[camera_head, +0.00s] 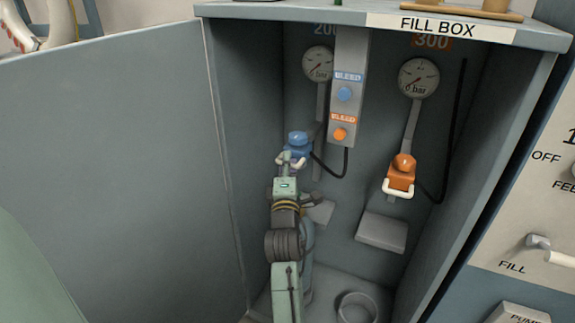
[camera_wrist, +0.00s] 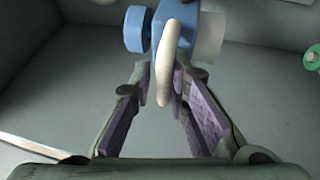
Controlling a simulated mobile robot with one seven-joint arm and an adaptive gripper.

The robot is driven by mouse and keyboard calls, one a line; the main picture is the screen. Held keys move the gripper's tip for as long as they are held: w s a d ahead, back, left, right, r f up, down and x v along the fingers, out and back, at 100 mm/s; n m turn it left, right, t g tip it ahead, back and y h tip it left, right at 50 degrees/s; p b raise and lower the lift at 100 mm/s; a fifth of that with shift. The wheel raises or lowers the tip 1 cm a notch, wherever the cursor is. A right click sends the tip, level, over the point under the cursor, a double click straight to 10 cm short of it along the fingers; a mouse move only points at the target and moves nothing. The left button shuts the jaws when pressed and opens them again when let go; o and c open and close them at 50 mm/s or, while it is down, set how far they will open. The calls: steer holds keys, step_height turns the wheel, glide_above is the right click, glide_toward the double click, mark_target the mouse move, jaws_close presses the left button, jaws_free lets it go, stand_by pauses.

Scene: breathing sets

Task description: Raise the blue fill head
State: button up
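The blue fill head (camera_head: 298,140) is in the left part of the fill box, below the left gauge. Its blue body (camera_wrist: 178,22) and pale looped handle (camera_wrist: 166,68) fill the top middle of the wrist view. My gripper (camera_head: 290,166) is at the front of the head. In the wrist view my gripper's purple-padded fingers (camera_wrist: 161,88) stand on either side of the handle. A gap shows on the left side of the handle; the right finger is very close to it, and contact there is unclear. My arm hides what lies below the head in the head view.
An orange fill head (camera_head: 402,176) with a white handle hangs to the right, above a grey ledge (camera_head: 381,232). A grey-green cylinder (camera_head: 308,262) stands partly behind my arm. An empty ring holder (camera_head: 357,307) is on the floor. The open door (camera_head: 110,150) bounds the left.

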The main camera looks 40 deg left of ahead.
steer(key=shift+o, duration=0.6)
steer(key=shift+r, duration=0.25)
steer(key=shift+f, duration=0.1)
steer(key=shift+s+d+f, duration=0.1)
steer(key=shift+s, duration=0.1)
steer(key=v, duration=1.1)
steer(key=shift+s+d, duration=0.2)
